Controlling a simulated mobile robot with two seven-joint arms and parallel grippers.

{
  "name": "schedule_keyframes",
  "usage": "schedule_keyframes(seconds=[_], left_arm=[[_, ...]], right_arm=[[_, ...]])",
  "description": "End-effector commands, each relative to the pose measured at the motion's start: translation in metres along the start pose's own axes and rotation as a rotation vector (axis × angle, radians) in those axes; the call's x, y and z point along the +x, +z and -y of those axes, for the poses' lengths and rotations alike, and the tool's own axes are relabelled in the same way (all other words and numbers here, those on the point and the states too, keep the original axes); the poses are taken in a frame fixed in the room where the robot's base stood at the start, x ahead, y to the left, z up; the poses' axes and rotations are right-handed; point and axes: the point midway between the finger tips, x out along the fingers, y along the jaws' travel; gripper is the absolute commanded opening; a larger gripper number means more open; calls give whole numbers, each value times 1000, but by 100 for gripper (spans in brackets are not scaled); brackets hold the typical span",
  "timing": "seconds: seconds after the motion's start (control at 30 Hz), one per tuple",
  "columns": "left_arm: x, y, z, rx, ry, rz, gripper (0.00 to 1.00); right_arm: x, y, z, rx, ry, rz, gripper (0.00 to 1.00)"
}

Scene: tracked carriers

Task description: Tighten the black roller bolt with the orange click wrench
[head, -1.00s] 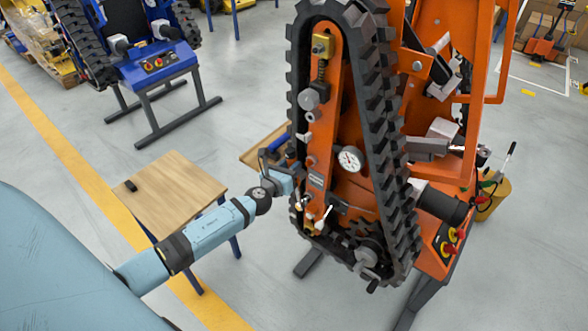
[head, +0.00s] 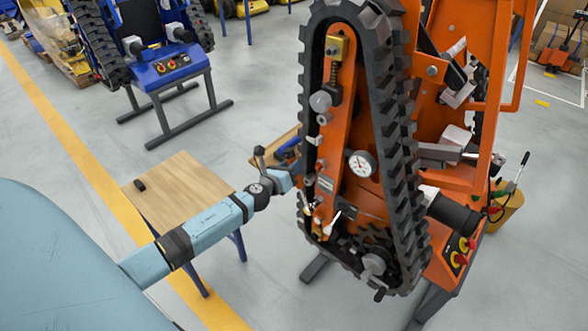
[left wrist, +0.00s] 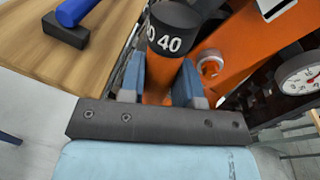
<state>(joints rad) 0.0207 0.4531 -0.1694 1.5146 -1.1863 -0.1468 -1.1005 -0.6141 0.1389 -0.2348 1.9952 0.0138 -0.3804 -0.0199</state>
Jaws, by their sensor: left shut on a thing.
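My left gripper (head: 293,180) is at the left edge of the orange tracked carrier (head: 340,120), beside its black track. In the left wrist view my gripper (left wrist: 159,85) has its two blue fingers closed on an orange shaft with a black end marked "40", which looks like the orange click wrench (left wrist: 170,32). The wrench's far end is hidden. In the head view the wrench cannot be made out clearly at the gripper. I cannot tell which fitting on the carrier is the black roller bolt. My right gripper does not show.
A dial gauge (head: 361,164) sits on the carrier's side plate. A wooden table (head: 185,185) stands at left. A blue-and-black tool (left wrist: 75,18) lies on a wooden surface beside the gripper. A blue carrier (head: 150,60) stands behind.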

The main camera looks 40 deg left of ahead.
Motion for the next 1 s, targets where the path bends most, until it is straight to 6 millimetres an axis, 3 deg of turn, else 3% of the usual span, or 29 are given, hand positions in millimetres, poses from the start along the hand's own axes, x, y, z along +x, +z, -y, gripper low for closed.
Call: schedule_keyframes(seconds=[1.0], left_arm=[[-2, -1, 18, 95, 2, 12, 0]], right_arm=[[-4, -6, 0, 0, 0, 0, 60]])
